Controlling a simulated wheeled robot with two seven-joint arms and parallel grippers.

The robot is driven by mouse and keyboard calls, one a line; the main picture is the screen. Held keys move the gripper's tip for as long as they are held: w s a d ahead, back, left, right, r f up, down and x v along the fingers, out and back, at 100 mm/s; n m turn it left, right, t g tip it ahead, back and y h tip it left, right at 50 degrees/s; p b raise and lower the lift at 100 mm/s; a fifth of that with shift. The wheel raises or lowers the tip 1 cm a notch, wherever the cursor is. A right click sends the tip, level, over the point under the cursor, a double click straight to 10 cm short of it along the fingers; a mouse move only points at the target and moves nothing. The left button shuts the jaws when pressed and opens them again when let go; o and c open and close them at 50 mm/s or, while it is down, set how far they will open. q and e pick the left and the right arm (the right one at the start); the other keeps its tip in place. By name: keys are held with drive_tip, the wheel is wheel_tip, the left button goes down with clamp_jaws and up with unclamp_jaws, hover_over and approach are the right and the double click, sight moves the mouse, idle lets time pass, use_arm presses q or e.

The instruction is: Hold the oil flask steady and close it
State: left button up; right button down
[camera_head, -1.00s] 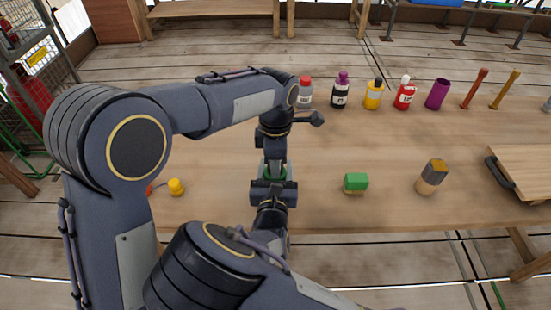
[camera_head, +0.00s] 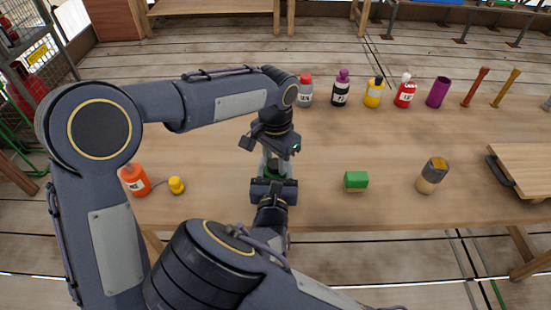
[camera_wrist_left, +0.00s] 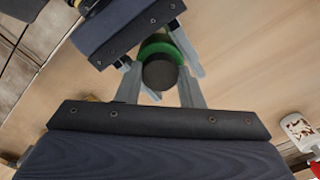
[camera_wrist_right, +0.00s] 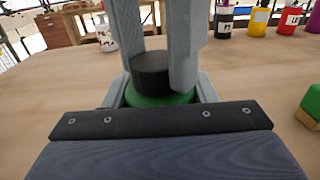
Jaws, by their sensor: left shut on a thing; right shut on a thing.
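The oil flask, green with a black cap, stands between my two grippers on the bench; its green top shows in the right wrist view (camera_wrist_right: 158,97). The black cap (camera_wrist_right: 151,71) sits at the top of the flask, and I cannot tell how tightly. My left gripper (camera_wrist_left: 160,80) points down from above, shut on the cap. My right gripper (camera_head: 273,180) reaches in from the front, shut on the flask's green body (camera_wrist_left: 158,44). The grippers hide most of the flask in the head view.
An orange bottle (camera_head: 134,180) and a yellow cap (camera_head: 176,185) are at the left. A green block (camera_head: 355,181) and a brush-like block (camera_head: 431,176) lie to the right. Several bottles, including a red one (camera_head: 405,93), line the back. A wooden board (camera_head: 525,170) is at far right.

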use_arm(q)
drive_tip(key=m, duration=0.5)
drive_tip(key=shift+m, duration=0.3)
drive_tip(key=m, duration=0.2)
drive_tip(key=shift+m, duration=0.4)
drive_tip(key=m, duration=0.7)
drive_tip(key=shift+m, duration=0.4)
drive_tip(key=o, duration=1)
drive_tip(key=shift+c, duration=0.2)
drive_tip(key=shift+r, duration=2.2)
drive_tip(key=shift+c, duration=0.5)
